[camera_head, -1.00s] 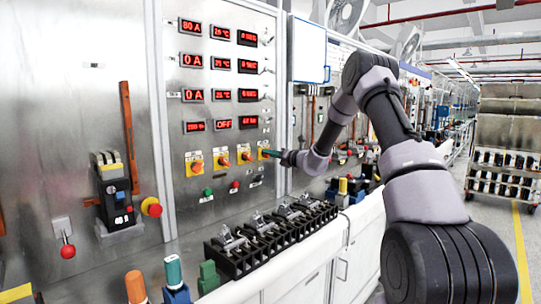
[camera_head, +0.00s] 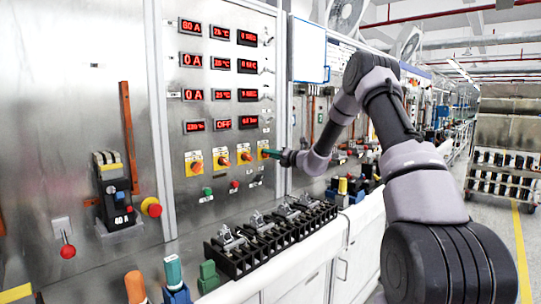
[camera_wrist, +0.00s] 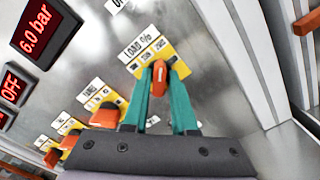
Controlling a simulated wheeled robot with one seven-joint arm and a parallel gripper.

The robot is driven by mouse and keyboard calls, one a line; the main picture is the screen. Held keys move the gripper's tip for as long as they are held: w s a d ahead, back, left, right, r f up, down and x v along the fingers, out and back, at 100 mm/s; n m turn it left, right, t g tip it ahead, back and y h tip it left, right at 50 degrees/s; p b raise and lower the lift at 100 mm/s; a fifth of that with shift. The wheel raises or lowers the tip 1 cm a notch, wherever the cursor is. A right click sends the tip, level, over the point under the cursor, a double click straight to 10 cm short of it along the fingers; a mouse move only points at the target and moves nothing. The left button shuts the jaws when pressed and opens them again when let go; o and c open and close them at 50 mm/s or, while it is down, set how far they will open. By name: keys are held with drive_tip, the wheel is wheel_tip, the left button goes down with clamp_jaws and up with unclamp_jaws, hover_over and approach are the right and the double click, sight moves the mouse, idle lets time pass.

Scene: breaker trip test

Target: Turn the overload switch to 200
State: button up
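In the wrist view, the overload switch is an orange knob (camera_wrist: 159,79) on a yellow plate (camera_wrist: 183,70) below a white label that reads "LOAD %". The small scale marks are hard to read; the knob points roughly up toward the middle of the scale. My gripper (camera_wrist: 161,74) has its two green fingers on either side of the knob, and the knob fills the gap between the tips, so they look closed on it. In the head view, my gripper (camera_head: 270,153) reaches the rightmost switch of the row from the right, and the knob is mostly hidden.
Three more orange switches on yellow plates (camera_head: 244,154) sit left along the panel. Red displays (camera_head: 222,124) are above; one reads OFF. Push buttons (camera_head: 234,184) are below. Black terminal blocks (camera_head: 268,235) stand on the bench under my arm. A metal post (camera_wrist: 240,60) rises right of the switch.

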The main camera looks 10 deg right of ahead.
drive_tip(key=shift+o, duration=0.9)
drive_tip(key=v, duration=1)
drive_tip(key=shift+s+d, duration=0.25)
drive_tip(key=shift+s, duration=0.05)
drive_tip(key=s+a+r+n+g, duration=0.35)
drive_tip(key=s+n, duration=0.25)
drive_tip(key=s, duration=0.2)
drive_tip(key=s+a+r+n+g, duration=0.3)
drive_tip(key=s+a+r+n, duration=0.1)
drive_tip(key=s+n, duration=0.35)
drive_tip(key=s+a+r+n+g, duration=0.35)
drive_tip(key=s+n, duration=0.25)
drive_tip(key=s, duration=0.2)
drive_tip(key=s+d+r+n+t+h, duration=0.1)
drive_tip(key=s+d+n+h, duration=0.3)
drive_tip(key=s+n, duration=0.3)
drive_tip(key=s+d+r+n+t+h, duration=0.1)
drive_tip(key=s+d+n+h, duration=0.3)
drive_tip(key=s, duration=1)
drive_tip(key=d+n, duration=0.2)
drive_tip(key=n, duration=0.1)
drive_tip(key=shift+d+r+t+h, duration=0.2)
drive_tip(key=shift+r+t+h, duration=0.1)
drive_tip(key=shift+r, duration=0.05)
